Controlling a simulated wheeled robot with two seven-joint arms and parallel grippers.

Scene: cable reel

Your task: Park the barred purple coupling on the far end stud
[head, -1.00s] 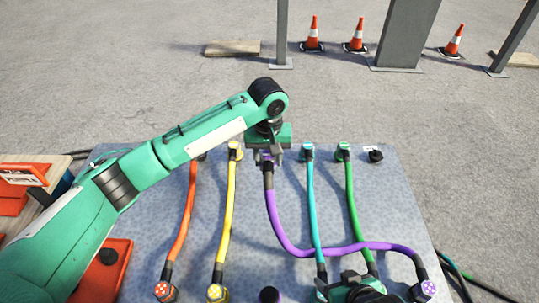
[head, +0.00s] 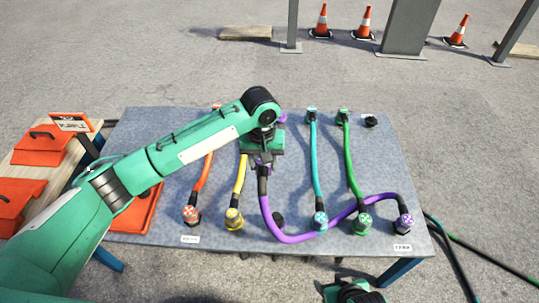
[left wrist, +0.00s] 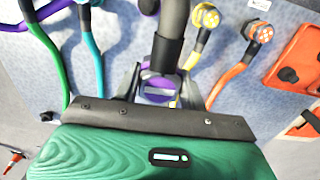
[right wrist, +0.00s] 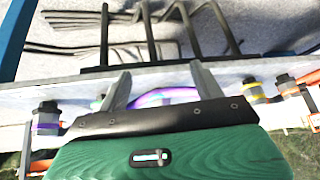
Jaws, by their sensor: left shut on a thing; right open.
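My left gripper (head: 263,158) is shut on the barred purple coupling (left wrist: 158,92) and holds it above the table's far-middle part, short of the far row. A pale bar shows on the coupling in the left wrist view. Its purple cable (head: 290,238) loops toward the near edge and rises to a second purple coupling (head: 404,223) at the near right. The far end stud (head: 371,122) is black and bare, right of the green cable's far coupling. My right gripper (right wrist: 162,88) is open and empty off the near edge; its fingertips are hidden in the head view.
Orange (head: 202,172), yellow (head: 239,178), cyan (head: 317,160) and green (head: 348,160) cables run across the table (head: 385,175). A purple-topped spot (head: 282,119) shows behind my left gripper. A bare stud (head: 278,219) stands in the near row.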

